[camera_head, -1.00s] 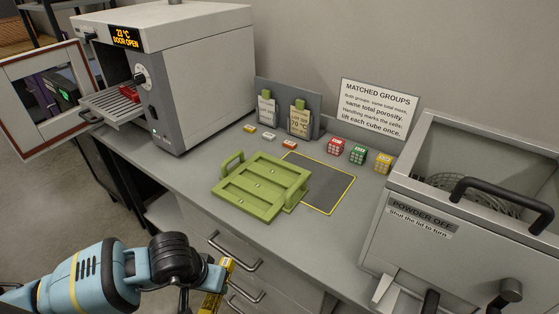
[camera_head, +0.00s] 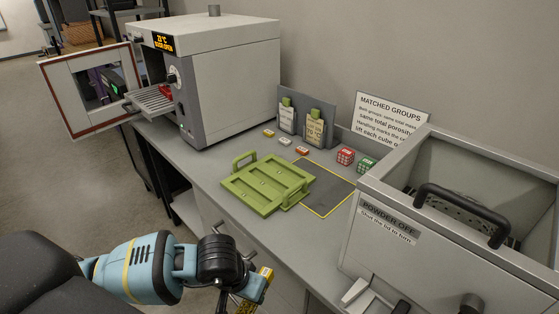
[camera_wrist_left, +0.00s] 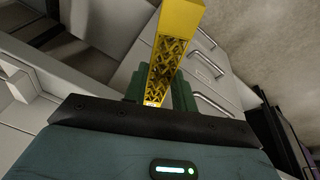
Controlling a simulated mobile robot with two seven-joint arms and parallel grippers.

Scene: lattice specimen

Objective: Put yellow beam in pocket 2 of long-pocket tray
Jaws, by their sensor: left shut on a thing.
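The yellow beam (camera_head: 266,274) is a bar with open lattice sides. My left gripper (camera_wrist_left: 158,88) is shut on it, and the beam (camera_wrist_left: 174,45) sticks out beyond the fingers in the left wrist view. In the head view the left gripper is low in front of the bench drawers, nearer to me than the tray, and the beam is partly cut off by the hand. The green long-pocket tray (camera_head: 234,184) lies on the bench with its long pockets looking empty. It has a raised handle at each end. My right gripper is not in view.
An oven (camera_head: 236,85) with its door open and a rack out stands left. A powder station (camera_head: 440,255) stands right. Behind the tray are small samples, a card holder (camera_head: 333,113), a red cube (camera_head: 345,156) and a green cube (camera_head: 367,164). A yellow-edged dark mat (camera_head: 325,192) is clear.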

